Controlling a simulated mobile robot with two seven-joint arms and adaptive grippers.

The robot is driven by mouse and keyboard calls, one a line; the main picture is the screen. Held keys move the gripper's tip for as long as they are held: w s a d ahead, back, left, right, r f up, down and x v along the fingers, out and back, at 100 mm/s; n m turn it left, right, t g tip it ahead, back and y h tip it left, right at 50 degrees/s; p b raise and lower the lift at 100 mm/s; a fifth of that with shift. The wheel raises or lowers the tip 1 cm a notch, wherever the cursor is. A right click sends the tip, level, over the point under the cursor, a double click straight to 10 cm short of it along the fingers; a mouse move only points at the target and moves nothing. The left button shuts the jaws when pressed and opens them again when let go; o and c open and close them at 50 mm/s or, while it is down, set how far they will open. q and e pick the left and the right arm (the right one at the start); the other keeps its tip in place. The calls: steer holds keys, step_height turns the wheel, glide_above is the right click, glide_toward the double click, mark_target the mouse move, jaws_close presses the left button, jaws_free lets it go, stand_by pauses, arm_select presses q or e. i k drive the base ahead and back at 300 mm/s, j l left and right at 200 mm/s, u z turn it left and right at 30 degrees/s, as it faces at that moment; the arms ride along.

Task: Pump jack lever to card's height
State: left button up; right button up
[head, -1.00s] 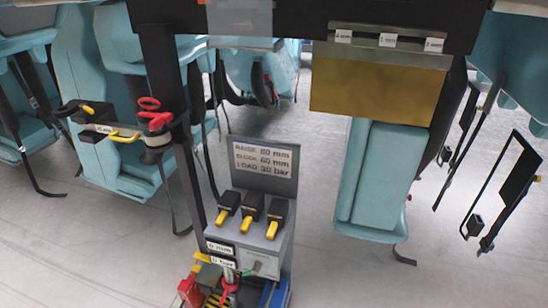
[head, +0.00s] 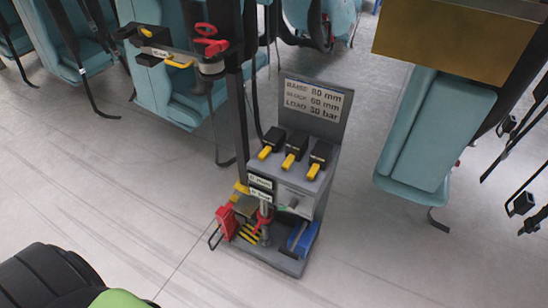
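The card (head: 313,98) stands upright at the back of a grey cart in the head view. It reads RAISE 80 mm, BLOCK 60 mm, LOAD 30 bar. On the cart's low front shelf is a cluster of small gear with a silver post with red parts (head: 265,218), which looks like the jack and its lever. The parts are small and crowded, so I cannot tell the lever's angle or the jack's height. Neither of my grippers shows in the view.
The grey cart (head: 322,178) carries several black holders with yellow levers (head: 294,150). A red item (head: 227,222) and a blue item (head: 302,238) sit on its shelf. A black post with a side bracket (head: 165,52) rises beside it. Teal seats (head: 437,140) stand around.

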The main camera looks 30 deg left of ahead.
mark_target(289, 252)
steer(key=k+l+u, duration=0.15)
steer(key=u, duration=0.3)
steer(key=k+u, duration=0.25)
steer(key=u, duration=0.25)
